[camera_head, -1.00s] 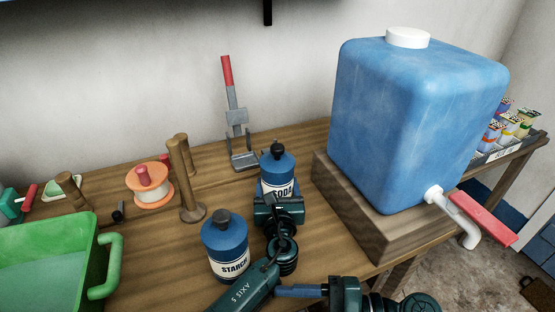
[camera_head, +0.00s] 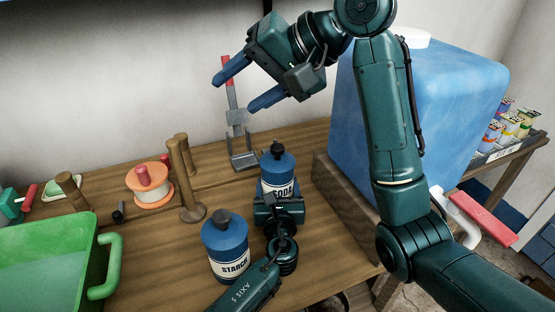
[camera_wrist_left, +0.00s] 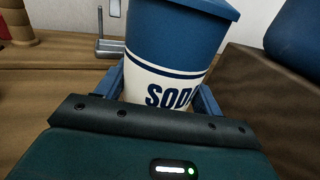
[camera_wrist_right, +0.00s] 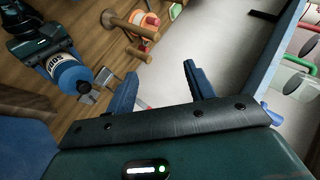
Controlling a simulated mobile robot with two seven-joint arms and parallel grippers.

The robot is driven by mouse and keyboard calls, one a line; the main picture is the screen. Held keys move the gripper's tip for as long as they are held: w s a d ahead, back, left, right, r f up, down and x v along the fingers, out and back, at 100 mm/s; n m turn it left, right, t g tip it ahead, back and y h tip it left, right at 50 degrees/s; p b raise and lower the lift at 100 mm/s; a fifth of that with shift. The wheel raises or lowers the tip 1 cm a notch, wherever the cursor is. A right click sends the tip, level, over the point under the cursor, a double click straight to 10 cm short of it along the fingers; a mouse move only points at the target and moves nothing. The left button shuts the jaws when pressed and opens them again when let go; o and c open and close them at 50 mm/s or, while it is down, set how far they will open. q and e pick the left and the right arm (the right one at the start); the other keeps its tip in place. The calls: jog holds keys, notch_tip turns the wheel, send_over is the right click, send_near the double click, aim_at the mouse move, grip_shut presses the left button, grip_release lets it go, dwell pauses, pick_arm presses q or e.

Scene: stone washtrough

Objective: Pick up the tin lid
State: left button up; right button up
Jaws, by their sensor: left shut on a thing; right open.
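The blue SODA tin (camera_head: 276,186) stands upright on the wooden bench, its white label facing me. Its blue tin lid (camera_head: 277,163) with a black knob sits on top. My left gripper (camera_head: 278,200) is shut around the tin's body, below the lid. In the left wrist view the tin (camera_wrist_left: 175,45) is between the fingers; the lid's top is out of frame. My right gripper (camera_head: 234,94) is open and empty, raised in front of the wall, above and left of the lid. The right wrist view shows the tin (camera_wrist_right: 65,70) and knob (camera_wrist_right: 85,87) at left, apart from the fingers.
A lidded STARCH tin (camera_head: 226,248) stands just left of my left gripper. A grey stand with a red handle (camera_head: 240,140) is behind the SODA tin. A blue water tank (camera_head: 460,110) on a wooden block is at right. Wooden pegs (camera_head: 184,180) and a green basin (camera_head: 100,255) lie left.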

jog(key=w+d+f+n+h, duration=0.2)
jog(key=w+f+n+h, duration=0.1)
jog(key=w+h, duration=0.1)
jog(key=n+h, duration=0.3)
send_near(277, 146)
jog(key=x, duration=0.2)
jog(key=s+x, duration=0.1)
jog(key=x, duration=0.1)
jog(key=shift+f, duration=0.3)
jog(key=shift+t, duration=0.3)
jog(key=shift+w+x, duration=0.2)
jog(key=shift+x, duration=1.35)
jog(key=shift+w+x, duration=0.2)
jog(key=shift+x, duration=1.35)
jog(key=shift+r, duration=0.15)
jog(key=shift+c, duration=0.3)
jog(key=c, duration=1)
